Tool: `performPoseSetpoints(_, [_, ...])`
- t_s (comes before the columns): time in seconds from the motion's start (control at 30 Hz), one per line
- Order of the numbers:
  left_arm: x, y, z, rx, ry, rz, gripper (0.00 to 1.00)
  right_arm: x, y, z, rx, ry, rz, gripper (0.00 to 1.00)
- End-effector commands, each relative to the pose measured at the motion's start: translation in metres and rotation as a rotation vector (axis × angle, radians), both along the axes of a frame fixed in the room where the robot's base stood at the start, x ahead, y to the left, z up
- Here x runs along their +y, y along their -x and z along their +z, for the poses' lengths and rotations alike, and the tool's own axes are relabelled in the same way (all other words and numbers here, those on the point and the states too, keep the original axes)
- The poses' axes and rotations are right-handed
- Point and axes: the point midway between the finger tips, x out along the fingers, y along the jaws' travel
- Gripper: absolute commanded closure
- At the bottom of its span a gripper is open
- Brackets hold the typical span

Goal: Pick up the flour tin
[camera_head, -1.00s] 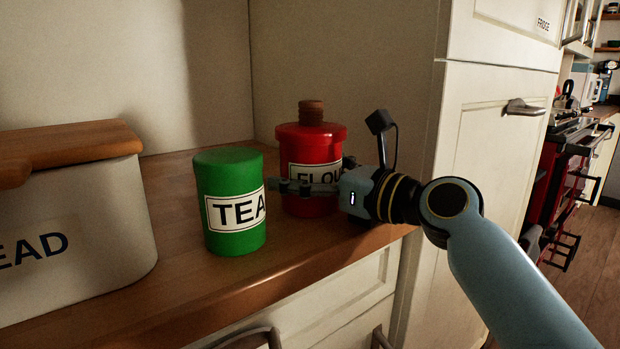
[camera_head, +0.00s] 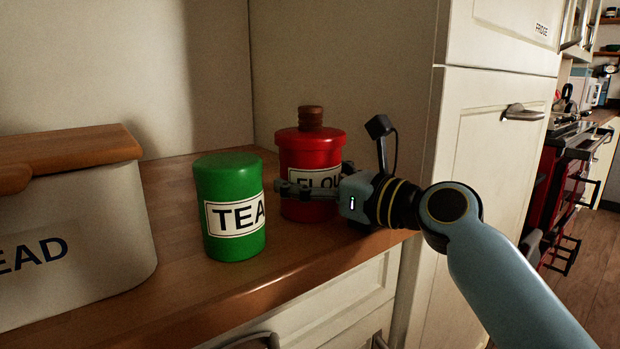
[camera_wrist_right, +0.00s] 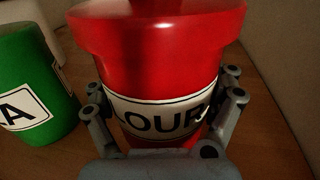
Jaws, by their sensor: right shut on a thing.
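The red flour tin (camera_head: 311,149) with a brown knob stands upright on the wooden counter, behind and right of the green tea tin. My right gripper (camera_head: 312,190) comes in from the right and is shut on its body, across the label. In the right wrist view the flour tin (camera_wrist_right: 160,60) fills the middle, with the fingers of my right gripper (camera_wrist_right: 162,118) on both sides of it. Part of the label is hidden by the gripper. I cannot tell a gap between the tin's base and the counter. My left gripper is not in view.
The green tea tin (camera_head: 231,190) stands close to the left of the gripper's fingers and also shows in the right wrist view (camera_wrist_right: 32,85). A cream bread bin (camera_head: 80,240) with a wooden lid is at left. The fridge cabinet (camera_head: 490,150) rises at right.

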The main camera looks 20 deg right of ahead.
Motion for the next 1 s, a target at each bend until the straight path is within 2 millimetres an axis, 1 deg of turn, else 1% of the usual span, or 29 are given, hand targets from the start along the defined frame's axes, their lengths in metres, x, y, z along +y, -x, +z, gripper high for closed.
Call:
performPoseSetpoints(0.13, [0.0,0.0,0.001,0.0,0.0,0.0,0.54,0.0,0.0,0.002,-0.001,0.0,0.0,0.59])
performPoseSetpoints(0.23, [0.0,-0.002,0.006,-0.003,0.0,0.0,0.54,0.0,0.0,0.013,-0.005,0.002,-0.001,0.59])
performPoseSetpoints(0.5, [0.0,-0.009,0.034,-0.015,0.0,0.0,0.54,0.0,0.0,0.071,-0.006,0.001,0.0,0.59])
performPoseSetpoints(0.63, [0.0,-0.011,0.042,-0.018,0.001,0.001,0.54,0.0,0.0,0.091,-0.006,0.001,0.0,0.59])
performPoseSetpoints(0.7, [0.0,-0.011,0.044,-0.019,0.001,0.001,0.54,0.0,0.0,0.097,-0.004,0.0,0.001,0.59])
performPoseSetpoints(0.8, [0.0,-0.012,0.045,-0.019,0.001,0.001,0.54,0.0,0.0,0.101,-0.003,0.001,0.0,0.59])
performPoseSetpoints(1.0, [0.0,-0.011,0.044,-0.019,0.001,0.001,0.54,0.0,0.0,0.101,-0.001,0.0,0.0,0.59])
